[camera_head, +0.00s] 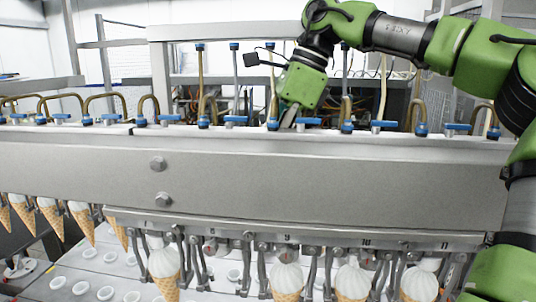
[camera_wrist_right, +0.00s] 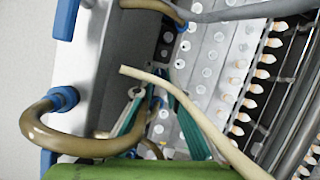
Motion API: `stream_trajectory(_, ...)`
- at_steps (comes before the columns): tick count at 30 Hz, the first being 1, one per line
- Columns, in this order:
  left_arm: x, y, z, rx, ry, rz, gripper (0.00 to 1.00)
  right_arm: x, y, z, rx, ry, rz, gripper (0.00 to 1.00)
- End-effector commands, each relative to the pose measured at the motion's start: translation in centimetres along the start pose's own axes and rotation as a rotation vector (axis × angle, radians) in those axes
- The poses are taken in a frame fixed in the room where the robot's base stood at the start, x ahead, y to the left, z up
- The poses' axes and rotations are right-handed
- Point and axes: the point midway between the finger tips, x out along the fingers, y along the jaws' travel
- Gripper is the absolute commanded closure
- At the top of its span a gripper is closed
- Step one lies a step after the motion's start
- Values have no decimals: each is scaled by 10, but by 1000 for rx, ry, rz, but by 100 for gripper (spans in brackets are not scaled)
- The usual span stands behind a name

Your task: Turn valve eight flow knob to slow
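Blue valve knobs stand in a row along the top of the steel beam. The knob nearest above the "8" label (camera_head: 212,232) appears to be this blue one (camera_head: 235,119), lying crosswise; its setting is too small to read. My right gripper (camera_head: 289,118) points down behind the beam, to the right of that knob and close to another blue knob (camera_head: 307,121). In the right wrist view its teal fingers (camera_wrist_right: 151,90) are apart, with a small blue fitting showing between them; contact cannot be told. My left gripper is out of view.
Brown curved tubes (camera_head: 208,105) with blue fittings rise beside the knobs. In the right wrist view a pale hose (camera_wrist_right: 190,105) crosses in front of the fingers. Ice cream cones (camera_head: 286,277) hang below the beam (camera_head: 330,180).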

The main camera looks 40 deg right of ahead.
Motion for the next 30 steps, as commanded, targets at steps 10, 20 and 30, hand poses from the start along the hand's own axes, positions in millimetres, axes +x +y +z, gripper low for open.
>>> stream_trajectory(10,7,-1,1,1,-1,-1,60,2,1,0,69,2,-31,100)
stream_trajectory(20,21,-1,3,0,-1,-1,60,2,4,0,321,7,-137,100)
stream_trajectory(30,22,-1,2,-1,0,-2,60,0,4,1,366,6,-152,100)
